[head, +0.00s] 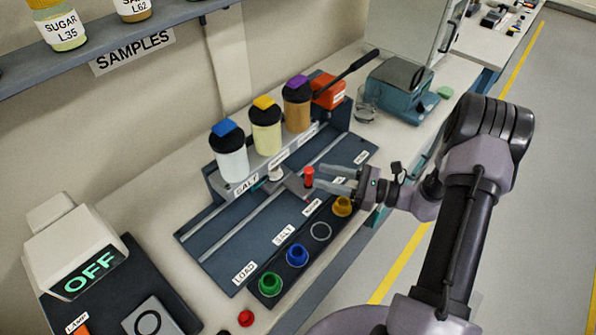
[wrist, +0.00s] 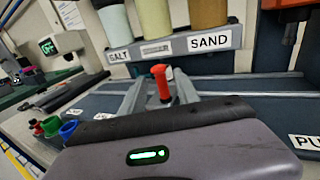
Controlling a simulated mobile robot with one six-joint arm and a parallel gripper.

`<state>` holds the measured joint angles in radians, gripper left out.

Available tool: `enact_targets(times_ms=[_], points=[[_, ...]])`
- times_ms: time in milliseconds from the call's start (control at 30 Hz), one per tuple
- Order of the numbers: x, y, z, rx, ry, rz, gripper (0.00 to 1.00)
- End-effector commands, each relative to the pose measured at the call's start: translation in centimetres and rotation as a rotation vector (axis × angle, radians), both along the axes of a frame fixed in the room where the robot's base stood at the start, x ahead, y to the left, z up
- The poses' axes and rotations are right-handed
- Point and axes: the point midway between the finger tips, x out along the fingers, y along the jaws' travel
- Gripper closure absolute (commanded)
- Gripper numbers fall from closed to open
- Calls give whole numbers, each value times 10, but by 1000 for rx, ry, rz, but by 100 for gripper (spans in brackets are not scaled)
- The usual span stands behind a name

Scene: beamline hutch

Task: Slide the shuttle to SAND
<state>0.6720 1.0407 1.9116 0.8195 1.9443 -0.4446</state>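The shuttle (head: 297,186) is a grey carriage with an upright red peg (head: 308,177), on the dark railed track (head: 215,233). It stands near the middle of the track, to the right of the SALT track label (head: 284,234). My gripper (head: 318,177) reaches in from the right with its fingers on either side of the red peg. The wrist view shows the peg (wrist: 161,84) between the fingers with small gaps, so the gripper looks open. The SAND label (wrist: 209,41) is on the dispenser rack, right of the peg in the wrist view.
Jars with blue, yellow and purple lids (head: 297,103) stand in the rack behind the track. A dark strip (head: 265,294) with green, blue and yellow cups runs along the front. An orange unit with a black lever (head: 330,90) stands at the far end.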

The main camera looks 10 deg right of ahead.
Motion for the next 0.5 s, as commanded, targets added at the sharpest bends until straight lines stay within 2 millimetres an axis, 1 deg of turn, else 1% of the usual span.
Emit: enact_targets(times_ms=[33, 100, 233, 400, 500], points=[[6, 11, -2, -1, -1, 4, 62], [13, 24, -2, 0, 0, 5, 62], [26, 45, -2, -1, 0, 4, 62], [38, 62, -1, 0, 0, 2, 62], [41, 67, 0, 0, 0, 2, 62]])
